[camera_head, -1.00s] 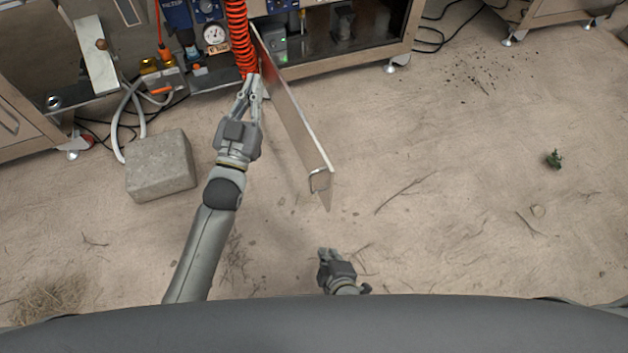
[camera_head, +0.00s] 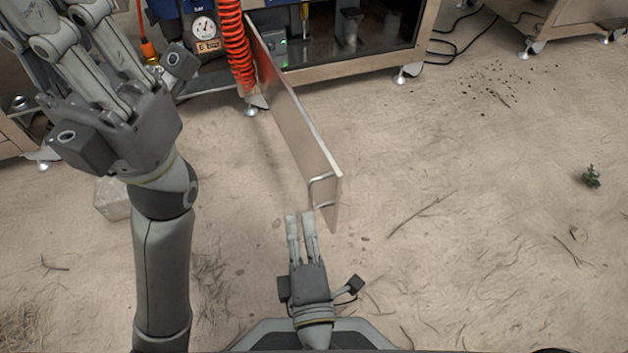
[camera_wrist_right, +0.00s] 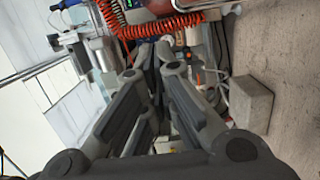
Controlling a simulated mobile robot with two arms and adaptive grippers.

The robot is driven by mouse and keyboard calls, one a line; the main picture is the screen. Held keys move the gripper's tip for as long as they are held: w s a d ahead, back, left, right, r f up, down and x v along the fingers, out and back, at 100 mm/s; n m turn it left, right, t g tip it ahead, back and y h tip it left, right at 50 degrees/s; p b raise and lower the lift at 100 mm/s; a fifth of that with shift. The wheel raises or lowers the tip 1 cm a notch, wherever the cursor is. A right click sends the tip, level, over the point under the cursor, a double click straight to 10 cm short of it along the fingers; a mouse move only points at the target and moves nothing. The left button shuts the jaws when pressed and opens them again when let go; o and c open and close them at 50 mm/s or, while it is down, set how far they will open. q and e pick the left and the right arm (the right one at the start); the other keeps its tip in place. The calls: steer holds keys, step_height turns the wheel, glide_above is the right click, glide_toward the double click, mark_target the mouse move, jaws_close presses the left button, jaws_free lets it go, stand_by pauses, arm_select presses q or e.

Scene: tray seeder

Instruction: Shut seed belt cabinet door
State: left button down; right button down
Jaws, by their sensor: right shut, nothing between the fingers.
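The cabinet door (camera_head: 300,130) stands open. It is a flat pale panel jutting out from the cabinet (camera_head: 340,66) toward me. Its bar handle (camera_head: 313,190) is on the left face near the free end. My right gripper (camera_head: 300,216) is shut and empty, with its tips just below and left of the handle. I cannot tell whether they touch. In the right wrist view its fingers (camera_wrist_right: 150,60) run close together at the tips. My left gripper (camera_head: 60,25) is large at the upper left, its fingertips cut off or hidden, so its opening is unclear.
A coiled orange hose (camera_head: 236,45) hangs beside the door's hinge end. A stone block (camera_head: 112,198) is mostly hidden behind my left arm; it shows in the right wrist view (camera_wrist_right: 250,104).

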mark_target(315, 179)
steer(key=shift+w+d+b, duration=0.1)
steer(key=shift+w+d, duration=0.3)
steer(key=shift+w, duration=1.3)
steer(key=shift+w+d+b, duration=0.15)
steer(key=shift+w+d, duration=0.25)
steer(key=shift+w, duration=1.3)
steer(key=shift+w+d+b, duration=0.1)
steer(key=shift+w+d, duration=0.3)
steer(key=shift+w, duration=1.3)
steer(key=shift+d, duration=0.1)
